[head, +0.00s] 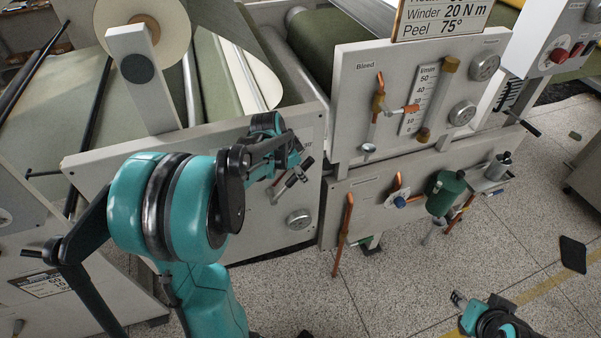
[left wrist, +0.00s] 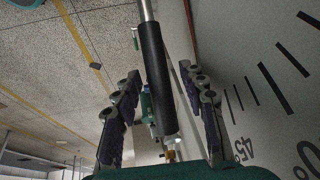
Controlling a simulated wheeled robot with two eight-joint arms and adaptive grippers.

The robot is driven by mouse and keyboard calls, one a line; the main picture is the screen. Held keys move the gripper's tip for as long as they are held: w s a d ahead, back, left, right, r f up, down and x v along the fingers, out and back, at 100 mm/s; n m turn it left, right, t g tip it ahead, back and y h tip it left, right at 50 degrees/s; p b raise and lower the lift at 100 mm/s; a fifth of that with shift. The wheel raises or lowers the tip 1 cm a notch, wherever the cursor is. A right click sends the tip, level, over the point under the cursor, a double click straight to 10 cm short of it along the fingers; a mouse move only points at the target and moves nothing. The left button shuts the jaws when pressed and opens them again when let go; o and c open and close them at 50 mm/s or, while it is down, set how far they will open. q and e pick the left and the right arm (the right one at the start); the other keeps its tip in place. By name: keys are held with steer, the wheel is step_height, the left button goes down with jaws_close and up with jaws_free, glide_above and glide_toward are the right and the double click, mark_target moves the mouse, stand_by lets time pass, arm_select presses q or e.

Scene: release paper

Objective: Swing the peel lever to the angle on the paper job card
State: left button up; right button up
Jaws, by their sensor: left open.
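The peel lever shows in the left wrist view as a silver rod with a black cylindrical grip (left wrist: 156,75). My left gripper (left wrist: 163,88) is open, with one finger on each side of the grip; I cannot tell whether either touches it. A scale panel (left wrist: 255,55) with dark tick marks and a "45°" label is at the right there. In the head view my left arm largely covers the lever area, with the gripper (head: 288,165) in front of the left machine panel (head: 255,222). The job card (head: 445,22) reads "Peel 75°". My right gripper (head: 461,299) is low at the right, its opening unclear.
A paper roll (head: 170,35) stands above the left panel. The panel marked "Bleed" (head: 352,90) carries copper handles, a gauge and knobs. Below it hangs a green cylinder (head: 445,192). The speckled floor (head: 400,270) in front is mostly clear, with a dark flat object (head: 573,254) at the right.

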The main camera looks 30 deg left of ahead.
arm_select(q)
steer(key=shift+w+f, duration=0.15)
steer(key=shift+f, duration=0.25)
steer(key=shift+d, duration=0.1)
jaws_close()
